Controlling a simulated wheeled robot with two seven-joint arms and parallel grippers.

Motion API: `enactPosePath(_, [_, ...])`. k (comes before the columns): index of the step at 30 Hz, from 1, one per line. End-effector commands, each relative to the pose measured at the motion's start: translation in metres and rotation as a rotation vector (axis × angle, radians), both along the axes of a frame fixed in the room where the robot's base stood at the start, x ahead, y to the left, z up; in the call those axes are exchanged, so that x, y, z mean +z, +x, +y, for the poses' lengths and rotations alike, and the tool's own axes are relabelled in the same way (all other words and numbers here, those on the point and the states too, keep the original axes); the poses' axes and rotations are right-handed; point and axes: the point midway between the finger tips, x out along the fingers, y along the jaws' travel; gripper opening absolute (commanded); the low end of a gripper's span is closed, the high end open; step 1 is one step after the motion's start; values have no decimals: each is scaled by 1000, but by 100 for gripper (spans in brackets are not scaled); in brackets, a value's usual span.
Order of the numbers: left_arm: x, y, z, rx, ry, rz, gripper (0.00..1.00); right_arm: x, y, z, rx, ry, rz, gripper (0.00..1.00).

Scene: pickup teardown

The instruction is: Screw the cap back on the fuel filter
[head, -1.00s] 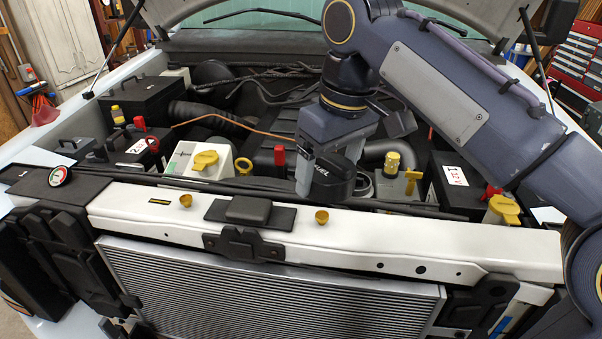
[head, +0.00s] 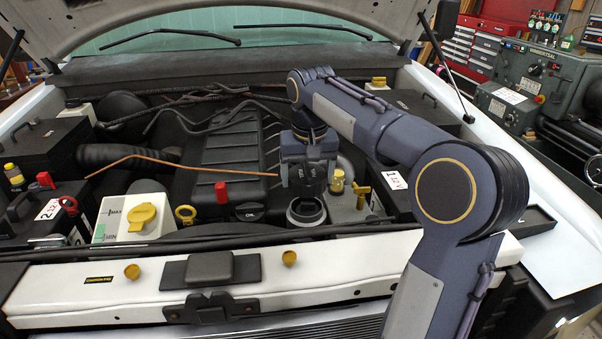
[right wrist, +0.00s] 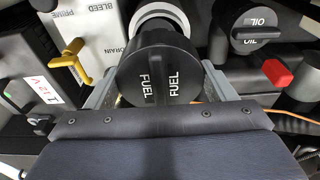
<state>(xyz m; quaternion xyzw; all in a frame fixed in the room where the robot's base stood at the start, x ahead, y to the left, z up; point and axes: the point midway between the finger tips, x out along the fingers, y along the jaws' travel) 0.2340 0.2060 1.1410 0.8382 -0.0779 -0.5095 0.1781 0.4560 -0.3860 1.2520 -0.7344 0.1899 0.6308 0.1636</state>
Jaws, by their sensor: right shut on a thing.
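The black fuel cap (right wrist: 158,75), marked FUEL, is between the fingers of my right gripper (head: 308,180). The fingers are shut on its sides in the right wrist view. In the head view the cap hangs just above and behind the fuel filter's open neck (head: 306,213), a pale ring with a dark inside. Cap and neck look apart. In the right wrist view a pale ring (right wrist: 165,14) shows just beyond the cap, partly hidden by it. My left gripper is not in view.
The black oil cap (head: 250,212) and red handle (head: 221,192) are left of the neck. A yellow T-handle (head: 361,195) and brass knob (head: 337,182) are close on the right. The white front beam (head: 350,270) lies in front. A black battery box (head: 400,185) is further right.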

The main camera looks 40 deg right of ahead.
Motion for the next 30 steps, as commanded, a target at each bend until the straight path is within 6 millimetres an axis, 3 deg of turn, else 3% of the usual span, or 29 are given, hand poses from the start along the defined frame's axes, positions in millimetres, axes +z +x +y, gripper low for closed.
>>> enactPosePath(10, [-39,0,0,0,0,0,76,-39,0,0,2,0,0,55])
enactPosePath(18, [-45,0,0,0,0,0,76,-51,0,1,2,0,1,55])
enactPosePath(30, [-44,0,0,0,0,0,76,-51,0,1,3,0,1,55])
